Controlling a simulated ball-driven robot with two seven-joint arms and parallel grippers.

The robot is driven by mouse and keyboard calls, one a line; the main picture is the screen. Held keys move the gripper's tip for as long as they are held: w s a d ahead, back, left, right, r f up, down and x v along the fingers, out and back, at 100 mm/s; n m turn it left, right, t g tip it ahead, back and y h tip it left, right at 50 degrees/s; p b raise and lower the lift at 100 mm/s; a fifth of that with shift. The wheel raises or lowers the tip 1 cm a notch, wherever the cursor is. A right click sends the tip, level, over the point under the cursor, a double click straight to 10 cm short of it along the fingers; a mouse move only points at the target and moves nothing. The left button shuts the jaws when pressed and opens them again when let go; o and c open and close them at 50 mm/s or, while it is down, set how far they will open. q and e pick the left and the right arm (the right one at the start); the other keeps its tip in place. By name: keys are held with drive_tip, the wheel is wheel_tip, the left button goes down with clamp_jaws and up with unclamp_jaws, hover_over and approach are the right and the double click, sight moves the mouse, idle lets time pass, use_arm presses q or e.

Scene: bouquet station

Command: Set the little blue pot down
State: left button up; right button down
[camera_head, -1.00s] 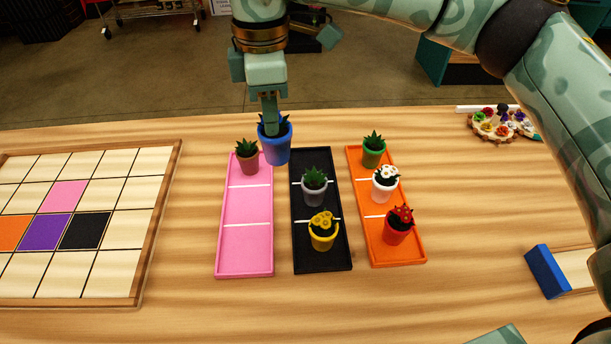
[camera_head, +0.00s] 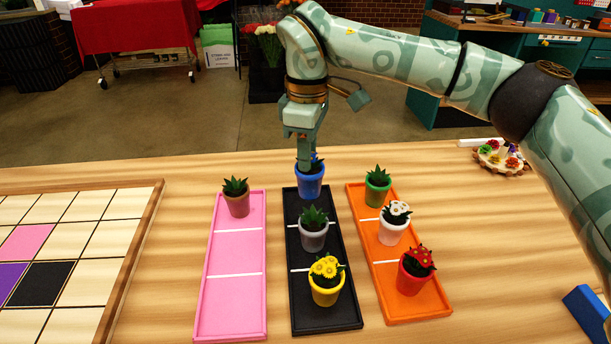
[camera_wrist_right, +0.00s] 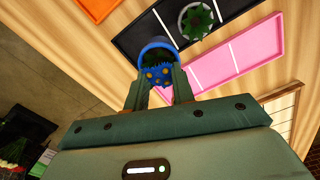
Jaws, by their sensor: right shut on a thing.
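The little blue pot (camera_head: 309,183) holds a dark plant, with blue and yellow showing in the wrist view (camera_wrist_right: 157,47). My right gripper (camera_head: 307,162) is shut on the pot from above, and its two fingers show in the wrist view (camera_wrist_right: 158,84). The pot is upright at the far compartment of the black tray (camera_head: 306,263). I cannot tell whether its base touches the tray. A grey pot (camera_head: 313,237) stands in the tray's middle compartment and a yellow pot (camera_head: 326,291) in its near one. My left gripper is out of view.
A pink tray (camera_head: 235,255) on the left holds a brown pot (camera_head: 237,204) at its far end. An orange tray (camera_head: 428,299) on the right holds green, white and red pots. A gridded board (camera_head: 95,290) lies farther left. Bare table separates the board and pink tray.

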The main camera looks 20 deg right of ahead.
drive_tip(key=w+f+b, duration=0.1)
drive_tip(key=f, duration=0.1)
drive_tip(key=w+f+b, duration=0.1)
drive_tip(key=f, duration=0.2)
drive_tip(key=w+d+f+b, duration=0.1)
drive_tip(key=f, duration=0.1)
drive_tip(key=shift+w+f, duration=0.1)
drive_tip(key=shift+f, duration=0.05)
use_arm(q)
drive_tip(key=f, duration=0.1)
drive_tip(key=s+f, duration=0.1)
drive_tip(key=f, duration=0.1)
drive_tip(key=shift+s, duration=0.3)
use_arm(e)
drive_tip(key=shift+r, duration=0.2)
drive_tip(key=c, duration=1.2)
unclamp_jaws()
drive_tip(key=shift+f, duration=0.15)
drive_tip(key=shift+o, duration=0.2)
use_arm(q)
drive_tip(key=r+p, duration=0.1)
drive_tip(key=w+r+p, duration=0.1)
drive_tip(key=p, duration=0.1)
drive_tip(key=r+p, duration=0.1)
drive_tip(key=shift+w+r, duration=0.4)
use_arm(e)
wheel_tip(320, 180, up, 12)
drive_tip(key=shift+r, duration=0.2)
